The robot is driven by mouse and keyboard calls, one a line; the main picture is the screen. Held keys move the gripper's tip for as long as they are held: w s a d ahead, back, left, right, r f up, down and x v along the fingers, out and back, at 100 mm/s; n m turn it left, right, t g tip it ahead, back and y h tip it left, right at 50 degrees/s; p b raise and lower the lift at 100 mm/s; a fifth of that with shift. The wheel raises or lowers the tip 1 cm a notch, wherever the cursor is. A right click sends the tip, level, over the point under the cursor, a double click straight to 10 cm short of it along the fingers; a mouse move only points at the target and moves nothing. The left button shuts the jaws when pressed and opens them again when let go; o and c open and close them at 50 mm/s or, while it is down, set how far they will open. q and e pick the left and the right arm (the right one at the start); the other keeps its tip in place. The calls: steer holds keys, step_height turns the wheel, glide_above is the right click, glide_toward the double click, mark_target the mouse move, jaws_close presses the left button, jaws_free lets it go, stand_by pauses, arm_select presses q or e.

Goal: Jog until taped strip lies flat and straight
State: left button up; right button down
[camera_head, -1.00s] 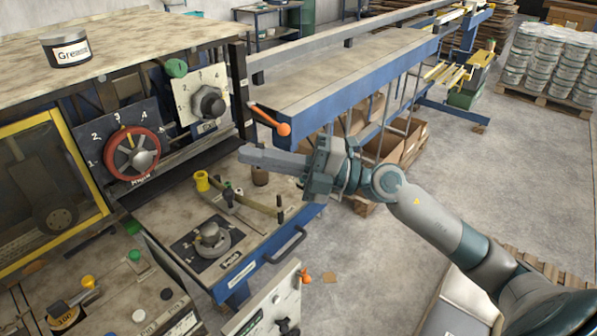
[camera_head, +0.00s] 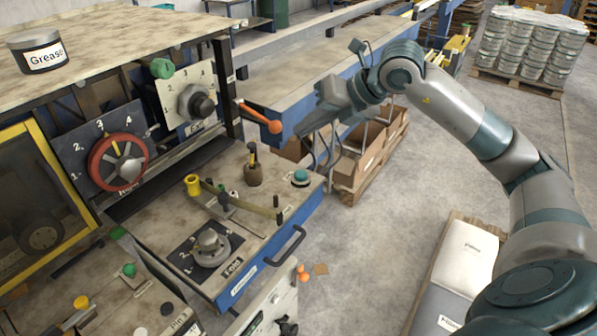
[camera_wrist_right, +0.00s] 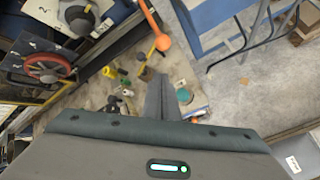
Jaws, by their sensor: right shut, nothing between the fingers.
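No taped strip can be made out in either view. In the right wrist view my shut gripper (camera_wrist_right: 160,78) reaches over the bench. My left gripper is out of view.
An orange-knobbed lever (camera_head: 262,119) juts out close to my right gripper. The bench carries a yellow knob (camera_head: 193,183), a brass-coloured lever (camera_head: 245,203) and a grey dial (camera_head: 210,246). A red wheel (camera_head: 118,162) is on the panel at left. Cardboard boxes (camera_head: 358,166) stand behind.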

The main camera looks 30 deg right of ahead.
steer(key=shift+f, duration=0.2)
steer(key=b, duration=0.4)
glide_above(306, 175)
step_height(306, 175, down, 7)
steer(key=shift+r, duration=0.15)
steer(key=shift+f+b, duration=0.9)
steer(key=shift+b, duration=0.1)
steer(key=shift+f, duration=0.1)
stand_by(1.3)
steer(key=shift+f+b, duration=0.35)
steer(key=shift+b, duration=0.3)
